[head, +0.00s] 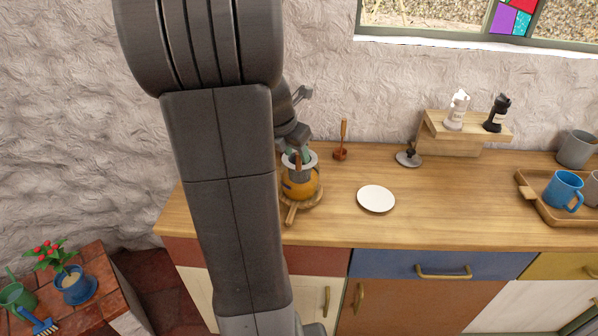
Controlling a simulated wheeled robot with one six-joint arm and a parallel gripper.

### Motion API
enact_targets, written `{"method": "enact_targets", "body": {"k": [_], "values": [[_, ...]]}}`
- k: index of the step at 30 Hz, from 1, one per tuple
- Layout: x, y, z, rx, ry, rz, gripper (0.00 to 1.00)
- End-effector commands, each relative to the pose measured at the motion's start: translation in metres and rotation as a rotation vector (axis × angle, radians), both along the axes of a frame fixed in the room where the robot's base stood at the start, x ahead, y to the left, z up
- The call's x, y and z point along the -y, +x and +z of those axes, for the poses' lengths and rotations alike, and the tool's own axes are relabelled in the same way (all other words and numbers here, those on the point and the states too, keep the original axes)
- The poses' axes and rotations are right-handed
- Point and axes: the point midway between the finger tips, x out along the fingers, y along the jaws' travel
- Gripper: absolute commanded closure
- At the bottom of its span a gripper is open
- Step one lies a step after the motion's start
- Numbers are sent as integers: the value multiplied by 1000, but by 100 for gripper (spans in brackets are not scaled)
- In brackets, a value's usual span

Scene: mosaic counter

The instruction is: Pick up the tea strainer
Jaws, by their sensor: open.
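What looks like the tea strainer (300,173) is a grey basket with a pale rim, sitting in the mouth of a yellow-orange pot (302,188). The pot stands on a round wooden trivet (291,211) near the left end of the counter. My gripper (297,154) is open at the pot's mouth, right above the strainer, with its greenish fingers pointing down. A small brown upright part shows between the fingers. I cannot tell whether the fingers touch it. My arm hides the left side of the pot.
A white saucer (376,199) lies right of the pot. Behind are a wooden-handled tool (341,142), a grey lid (408,159) and a wooden riser (450,143) with two bottles. A tray (540,205) with a blue mug (564,188) stands at the right. The counter's middle front is clear.

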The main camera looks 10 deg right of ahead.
Motion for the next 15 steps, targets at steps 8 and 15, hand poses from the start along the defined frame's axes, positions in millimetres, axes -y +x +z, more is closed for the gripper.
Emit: {"method": "enact_targets", "body": {"k": [8,15], "values": [[8,6,-24,-1,0,0,59],[8,6,-24,0,0,0,69]]}}
